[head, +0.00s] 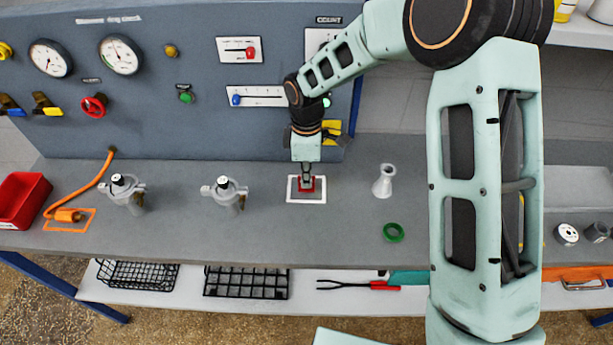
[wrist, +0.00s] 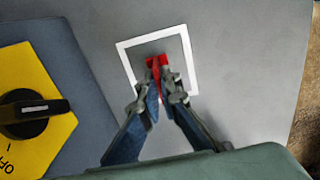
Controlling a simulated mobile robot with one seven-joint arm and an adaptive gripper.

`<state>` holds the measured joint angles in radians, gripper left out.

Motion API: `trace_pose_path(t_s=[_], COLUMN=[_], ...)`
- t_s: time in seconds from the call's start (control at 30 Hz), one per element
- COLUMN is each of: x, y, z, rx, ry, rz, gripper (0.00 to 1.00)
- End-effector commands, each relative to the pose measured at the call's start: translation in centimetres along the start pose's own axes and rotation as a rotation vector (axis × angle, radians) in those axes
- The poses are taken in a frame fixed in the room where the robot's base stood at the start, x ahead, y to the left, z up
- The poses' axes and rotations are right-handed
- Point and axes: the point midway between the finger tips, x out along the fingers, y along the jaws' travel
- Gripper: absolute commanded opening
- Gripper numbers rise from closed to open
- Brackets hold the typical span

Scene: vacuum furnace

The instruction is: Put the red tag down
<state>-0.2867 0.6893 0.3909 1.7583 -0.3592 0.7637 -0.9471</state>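The red tag (head: 306,184) is at my gripper's fingertips, over a dark grey patch with a white square outline (head: 306,201) on the bench. In the wrist view the red tag (wrist: 157,62) shows between the two fingertips, inside the white outline (wrist: 188,50). My gripper (head: 306,174) points down and its fingers are closed together on the tag; it also shows in the wrist view (wrist: 160,78). Part of the tag is hidden by the fingers. I cannot tell whether the tag touches the bench.
A yellow rotary switch (wrist: 32,112) is close to the left of my gripper in the wrist view. A grey valve fitting (head: 226,194) stands left.

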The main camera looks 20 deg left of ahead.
Motion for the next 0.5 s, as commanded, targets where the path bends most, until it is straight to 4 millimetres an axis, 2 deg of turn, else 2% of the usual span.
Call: trace_pose_path(t_s=[0.27,0.3,0.4,0.5], x=[0.45,0.28,0.27,0.26], y=[0.00,0.01,0.01,0.00], z=[0.00,0.00,0.00,0.00], rx=[0.000,0.000,0.000,0.000], ry=[0.000,0.000,0.000,0.000], rz=[0.000,0.001,0.001,0.001], gripper=[0.00,0.08,0.19,0.22])
